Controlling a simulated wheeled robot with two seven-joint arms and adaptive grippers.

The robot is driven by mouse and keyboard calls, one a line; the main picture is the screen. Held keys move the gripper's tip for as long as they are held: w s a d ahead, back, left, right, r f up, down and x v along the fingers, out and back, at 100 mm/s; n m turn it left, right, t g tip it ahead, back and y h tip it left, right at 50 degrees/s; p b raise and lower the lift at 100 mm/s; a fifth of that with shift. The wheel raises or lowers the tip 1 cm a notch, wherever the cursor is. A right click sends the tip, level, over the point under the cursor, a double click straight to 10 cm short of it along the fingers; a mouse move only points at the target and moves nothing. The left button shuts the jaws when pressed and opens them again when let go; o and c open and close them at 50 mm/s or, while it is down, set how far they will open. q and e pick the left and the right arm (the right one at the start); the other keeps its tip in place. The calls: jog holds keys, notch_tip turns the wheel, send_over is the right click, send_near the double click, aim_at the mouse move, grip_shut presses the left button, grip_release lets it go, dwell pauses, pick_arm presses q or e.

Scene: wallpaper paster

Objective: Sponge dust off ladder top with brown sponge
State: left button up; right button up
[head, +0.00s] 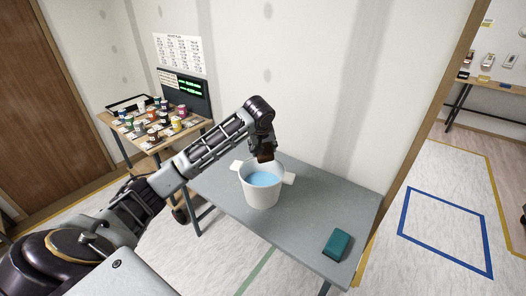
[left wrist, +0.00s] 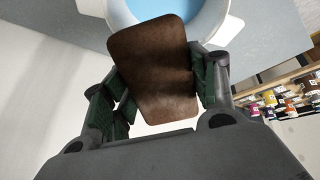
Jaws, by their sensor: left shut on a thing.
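My left gripper (head: 264,152) is shut on the brown sponge (left wrist: 152,68), which sits between its green-padded fingers in the left wrist view. In the head view the dark brown sponge (head: 265,157) shows just below the gripper, over the back rim of a white bucket. The white bucket (head: 262,194) holds light blue liquid and stands on a grey table; its rim and liquid also show in the left wrist view (left wrist: 209,20). I cannot tell if the sponge touches the liquid. The ladder is not in view. My right gripper is not in view.
A teal sponge (head: 337,245) lies near the right front corner of the grey table (head: 305,222). A wooden table with several paint jars (head: 152,133) stands at the left. The floor inside a blue taped outline (head: 445,232) at the right is clear.

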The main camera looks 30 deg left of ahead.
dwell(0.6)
pick_arm(q)
jog(key=shift+a+r+g+p, duration=0.15)
jog(key=shift+r+g+p, duration=0.05)
jog(key=shift+r+p, duration=0.4)
jog(key=shift+a+r+g+p, duration=0.1)
jog(key=shift+r+g+p, duration=0.2)
jog(key=shift+r, duration=0.4)
jog(key=shift+a+r+h+p, duration=0.1)
jog(key=shift+r+h+p, duration=0.2)
jog(key=shift+r+p, duration=0.1)
jog(key=shift+r, duration=0.1)
